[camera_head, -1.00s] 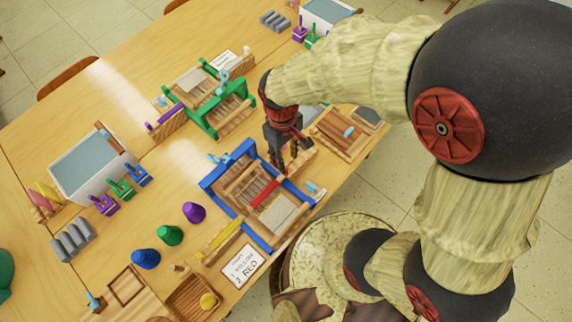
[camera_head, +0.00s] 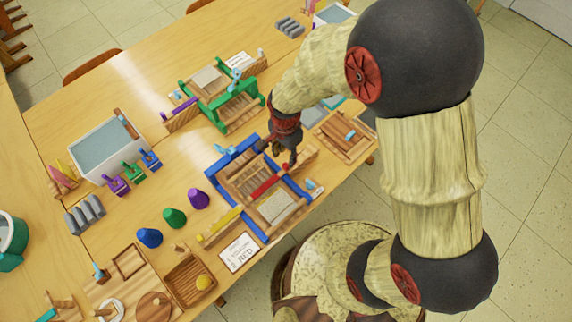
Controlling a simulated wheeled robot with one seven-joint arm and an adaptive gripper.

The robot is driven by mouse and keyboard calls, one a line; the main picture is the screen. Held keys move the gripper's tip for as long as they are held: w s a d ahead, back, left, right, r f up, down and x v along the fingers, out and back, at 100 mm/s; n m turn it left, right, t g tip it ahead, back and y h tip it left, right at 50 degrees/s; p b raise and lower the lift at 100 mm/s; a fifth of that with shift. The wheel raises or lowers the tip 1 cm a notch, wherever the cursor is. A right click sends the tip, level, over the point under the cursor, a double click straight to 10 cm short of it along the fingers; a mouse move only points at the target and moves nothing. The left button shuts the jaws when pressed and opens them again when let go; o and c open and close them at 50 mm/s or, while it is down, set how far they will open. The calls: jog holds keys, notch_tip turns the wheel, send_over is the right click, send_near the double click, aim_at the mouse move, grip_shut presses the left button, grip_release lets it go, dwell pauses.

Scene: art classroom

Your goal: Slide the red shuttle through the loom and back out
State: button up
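The blue-framed loom (camera_head: 294,188) stands near the table's front edge in the head view. The red shuttle (camera_head: 264,187) lies across the loom, between wooden slats and a pale woven patch. Its upper right end reaches the loom's right rail, where a small red part shows just below my gripper. My gripper (camera_head: 284,158) points down over that right side, close to the shuttle's end. Its fingers are small and dark, so I cannot tell whether they touch or hold the shuttle.
A green loom (camera_head: 215,116) with a purple shuttle (camera_head: 181,117) stands behind. A yellow shuttle (camera_head: 220,228) lies left of the blue loom, near a printed card (camera_head: 239,252). Purple, green and blue cones stand to the left. A wooden frame (camera_head: 345,136) sits at right.

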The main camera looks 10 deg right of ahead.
aim_at(286, 165)
notch_tip(286, 165, down, 8)
jog(key=shift+r+b, duration=0.25)
jog(key=shift+b, duration=0.55)
jog(key=shift+c, duration=0.2)
jog(key=c, duration=0.7)
grip_shut()
